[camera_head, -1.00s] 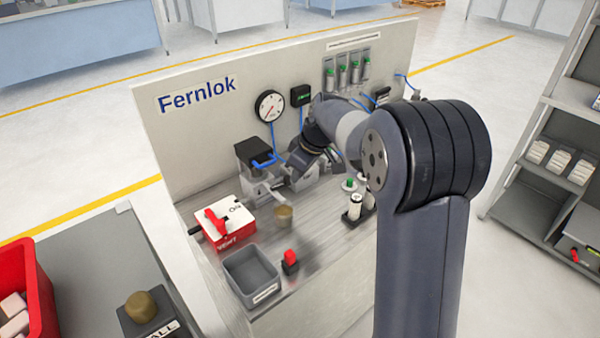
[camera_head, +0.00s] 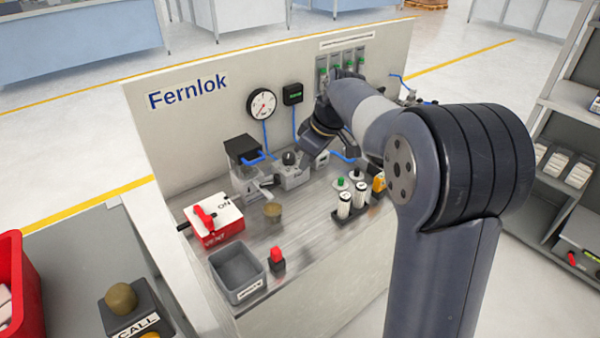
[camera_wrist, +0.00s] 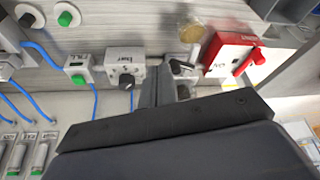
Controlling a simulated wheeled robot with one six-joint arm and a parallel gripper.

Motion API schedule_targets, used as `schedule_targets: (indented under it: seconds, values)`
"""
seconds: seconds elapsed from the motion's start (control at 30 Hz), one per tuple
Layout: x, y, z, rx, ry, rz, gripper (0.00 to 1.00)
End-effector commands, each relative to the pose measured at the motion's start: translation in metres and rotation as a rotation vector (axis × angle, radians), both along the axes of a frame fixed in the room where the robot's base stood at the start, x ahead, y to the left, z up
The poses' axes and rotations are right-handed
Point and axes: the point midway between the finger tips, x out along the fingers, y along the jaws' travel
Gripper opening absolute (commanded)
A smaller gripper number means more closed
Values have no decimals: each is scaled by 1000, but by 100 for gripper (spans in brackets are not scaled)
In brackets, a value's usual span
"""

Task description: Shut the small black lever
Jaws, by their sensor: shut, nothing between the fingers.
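A small black lever-like knob (camera_head: 289,158) sits on a grey box at the back of the steel bench. In the wrist view this black knob (camera_wrist: 126,82) hangs from the face of its labelled grey box, its narrow end pointing down in the picture; the label is too blurred to read. My gripper (camera_wrist: 158,82) is shut and empty, to the right of the knob in the wrist view and apart from it. In the head view my arm hides the fingers, and my wrist is above and right of the knob.
A red and white box (camera_head: 213,220) with a red lever and a brass knob (camera_head: 273,211) are nearer. A grey box with a green button (camera_wrist: 79,74) and white cylinders (camera_head: 344,204) are on the other side.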

Motion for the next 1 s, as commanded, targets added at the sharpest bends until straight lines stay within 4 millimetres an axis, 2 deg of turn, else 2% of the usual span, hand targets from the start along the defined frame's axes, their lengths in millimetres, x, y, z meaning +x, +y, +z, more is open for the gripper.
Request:
schedule_targets:
  seconds: [0.03,0.2,0.4,0.77,0.87,1.0]
  values:
    - [0,-5,10,-1,-4,-4,0]
    - [-4,-13,33,-1,-3,-3,0]
    - [-6,-17,41,-1,-1,-4,0]
    - [-6,-16,40,-1,0,-3,0]
    - [-5,-13,33,-1,0,-2,0]
    - [-2,-6,14,-1,3,-2,0]
